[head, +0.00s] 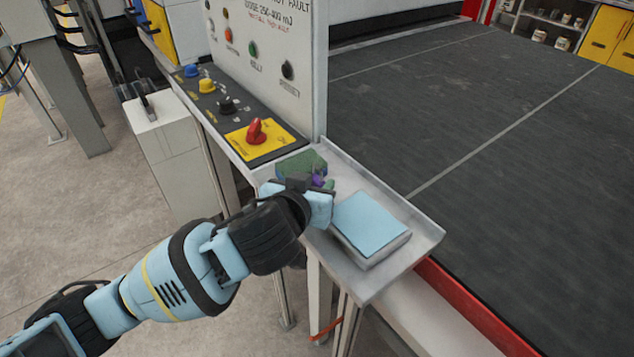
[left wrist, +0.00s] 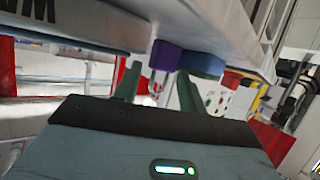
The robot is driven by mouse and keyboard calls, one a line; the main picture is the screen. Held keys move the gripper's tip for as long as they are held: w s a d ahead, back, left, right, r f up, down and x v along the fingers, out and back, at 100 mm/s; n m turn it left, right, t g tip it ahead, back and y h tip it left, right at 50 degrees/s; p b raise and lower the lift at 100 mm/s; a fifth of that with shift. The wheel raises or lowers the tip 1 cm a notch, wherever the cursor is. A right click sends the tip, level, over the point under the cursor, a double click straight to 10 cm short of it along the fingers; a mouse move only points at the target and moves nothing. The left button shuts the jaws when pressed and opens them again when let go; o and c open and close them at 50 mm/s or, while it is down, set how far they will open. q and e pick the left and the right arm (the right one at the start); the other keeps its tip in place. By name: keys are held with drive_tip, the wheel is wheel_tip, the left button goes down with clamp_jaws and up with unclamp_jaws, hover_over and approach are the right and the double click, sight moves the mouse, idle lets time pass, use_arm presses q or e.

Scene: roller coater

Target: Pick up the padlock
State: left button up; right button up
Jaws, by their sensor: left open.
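The purple padlock (head: 318,180) sits in the grey metal tray (head: 425,232), mostly hidden by my left gripper in the head view. In the left wrist view, where the scene appears upside down, its purple body (left wrist: 163,56) and grey shackle show in the gap between the fingers. My left gripper (left wrist: 157,84) is open, with its green fingers on either side of the padlock's shackle. I cannot tell whether either finger touches it. The same gripper (head: 314,184) reaches over the tray in the head view. My right gripper is not in view.
A green-and-blue sponge-like block (head: 303,163) lies close behind the padlock. A light-blue covered book (head: 369,226) lies to the right in the tray. A control panel (head: 262,133) with a red knob borders the tray, and a dark conveyor bed (head: 490,130) lies beyond.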

sight(314, 164)
use_arm(q)
drive_tip(key=shift+w, duration=0.15)
drive_tip(key=shift+c, duration=0.4)
drive_tip(key=shift+f, duration=0.1)
clamp_jaws()
